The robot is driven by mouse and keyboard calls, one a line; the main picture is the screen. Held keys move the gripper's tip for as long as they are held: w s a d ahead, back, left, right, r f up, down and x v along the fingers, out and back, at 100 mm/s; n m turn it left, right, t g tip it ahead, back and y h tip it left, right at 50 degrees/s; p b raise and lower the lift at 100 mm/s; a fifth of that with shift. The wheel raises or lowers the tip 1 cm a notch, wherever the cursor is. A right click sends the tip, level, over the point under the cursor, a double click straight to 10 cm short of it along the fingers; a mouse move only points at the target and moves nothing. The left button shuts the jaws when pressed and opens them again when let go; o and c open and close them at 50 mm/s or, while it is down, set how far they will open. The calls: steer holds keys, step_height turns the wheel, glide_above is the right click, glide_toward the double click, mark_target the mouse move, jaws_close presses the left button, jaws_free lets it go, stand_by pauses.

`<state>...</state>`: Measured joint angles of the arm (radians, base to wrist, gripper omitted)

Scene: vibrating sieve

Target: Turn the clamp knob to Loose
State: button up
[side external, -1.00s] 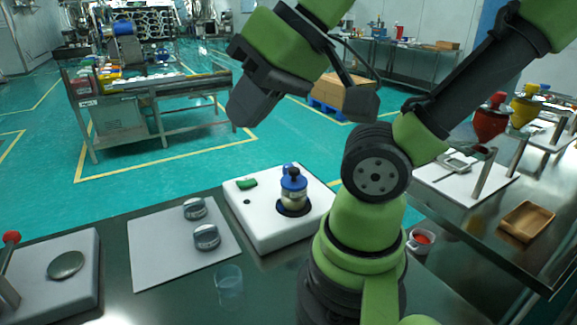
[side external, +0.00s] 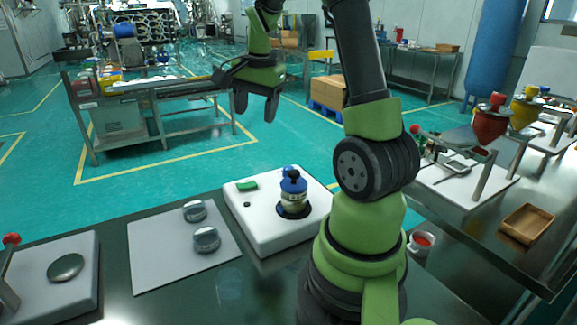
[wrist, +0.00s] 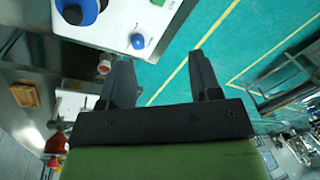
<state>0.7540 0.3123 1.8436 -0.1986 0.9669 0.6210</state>
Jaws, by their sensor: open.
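The sieve machine has a white base (side external: 265,232) on the dark bench. On it stands a blue and cream sieve stack (side external: 293,195) with a black knob (side external: 293,174) on top. A small blue knob (side external: 287,169) is partly hidden behind the stack; in the wrist view, the blue knob (wrist: 138,41) sits near the base's edge between small marks too tiny to read. I cannot tell which knob is the clamp knob. A green part (side external: 247,184) lies on the base. My gripper (side external: 256,108) is open and empty, high above and beyond the base, touching nothing.
A grey mat (side external: 160,262) with two round lidded tins (side external: 206,239) lies left of the base. A plate with a red-tipped lever (side external: 11,239) is far left. A cup (side external: 421,242) and a tray (side external: 527,223) are right.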

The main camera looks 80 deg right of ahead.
mark_target(288, 167)
steer(key=s+d+f+m+g, duration=0.2)
steer(key=s+d+f+m, duration=0.3)
steer(key=d+f, duration=0.35)
steer(key=shift+y, duration=0.4)
steer(key=f, duration=0.9)
steer(key=shift+w, duration=0.25)
steer(key=c, duration=0.9)
steer(key=shift+c, duration=0.2)
